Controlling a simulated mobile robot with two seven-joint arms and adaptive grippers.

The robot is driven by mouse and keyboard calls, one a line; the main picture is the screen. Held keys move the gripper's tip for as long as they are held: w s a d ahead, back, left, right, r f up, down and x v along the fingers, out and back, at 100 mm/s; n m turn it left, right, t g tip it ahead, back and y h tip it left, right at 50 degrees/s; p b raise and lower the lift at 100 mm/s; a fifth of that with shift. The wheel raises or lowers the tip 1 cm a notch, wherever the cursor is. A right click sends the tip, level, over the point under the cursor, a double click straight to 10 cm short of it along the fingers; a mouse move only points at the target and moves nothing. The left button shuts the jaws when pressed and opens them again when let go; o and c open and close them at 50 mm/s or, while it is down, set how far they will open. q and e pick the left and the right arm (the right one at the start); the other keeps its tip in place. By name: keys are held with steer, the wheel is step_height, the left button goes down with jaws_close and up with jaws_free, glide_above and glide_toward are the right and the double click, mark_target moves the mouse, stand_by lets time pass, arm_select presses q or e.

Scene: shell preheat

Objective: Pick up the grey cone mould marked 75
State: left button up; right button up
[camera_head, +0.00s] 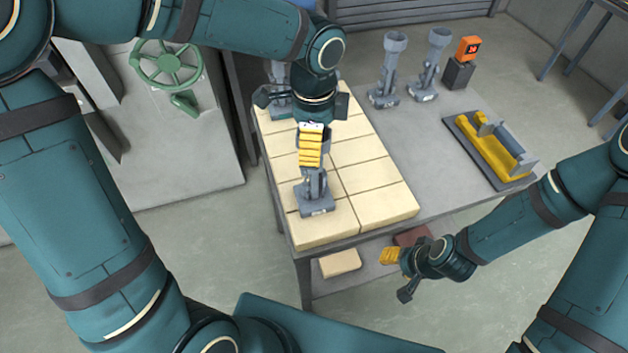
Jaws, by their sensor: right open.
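Grey cone-topped pieces stand upright on the table, and no 75 can be read on any. One (316,198) is on the near tiles, its top partly hidden by my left gripper (311,150). Another (278,80) stands behind my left arm, mostly hidden. Two more, a left one (384,88) and a right one (428,75), stand on the bare far part. My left gripper is over the near piece; its finger gap and any contact are unclear. My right gripper (394,274) is open and empty, beyond the table's near edge.
Pale tiles (386,204) cover the table's left part. A yellow and grey fixture (490,148) lies at the right, and an orange display (468,48) on a dark block stands at the back. A cabinet with a green handwheel (166,64) stands left. The grey tabletop middle (420,135) is clear.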

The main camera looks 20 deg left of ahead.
arm_select(q)
steer(key=shift+f, duration=0.35)
steer(key=c, duration=1.3)
steer(key=shift+r, duration=0.1)
steer(key=shift+c, duration=0.2)
steer(key=shift+r, duration=0.1)
